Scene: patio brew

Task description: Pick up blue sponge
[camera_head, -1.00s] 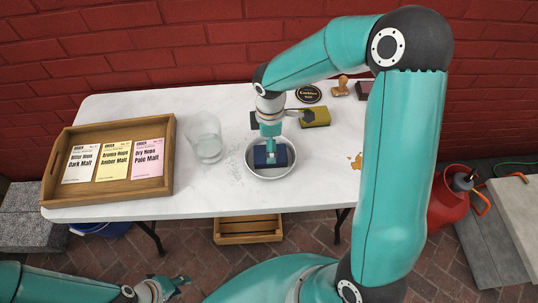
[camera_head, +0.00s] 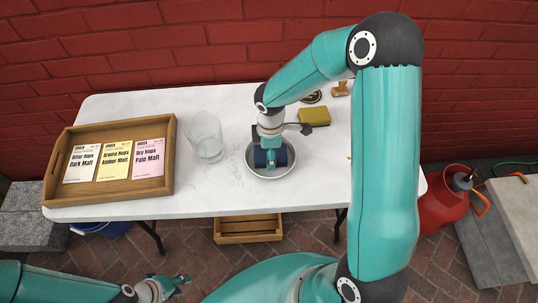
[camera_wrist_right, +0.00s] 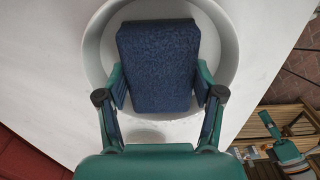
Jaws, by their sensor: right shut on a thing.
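The dark blue sponge (camera_head: 260,160) is in the round pale bowl (camera_head: 290,171) near the table's front edge, partly hidden by my right gripper (camera_head: 271,157) in the head view. In the right wrist view the sponge (camera_wrist_right: 158,62) sits between the two fingers of the right gripper (camera_wrist_right: 160,88), which press on its sides. The bowl's rim (camera_wrist_right: 229,45) surrounds it there. Whether the sponge touches the bowl's floor cannot be told. My left gripper (camera_head: 170,284) is low at the bottom left, in front of the table, empty with its fingers apart.
A wooden tray (camera_head: 171,165) with several malt cards stands at the left. A clear glass (camera_head: 206,138) is beside the bowl. A yellow sponge (camera_head: 315,117) and a stamp (camera_head: 341,88) lie behind to the right. A wooden crate (camera_head: 248,236) is under the table.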

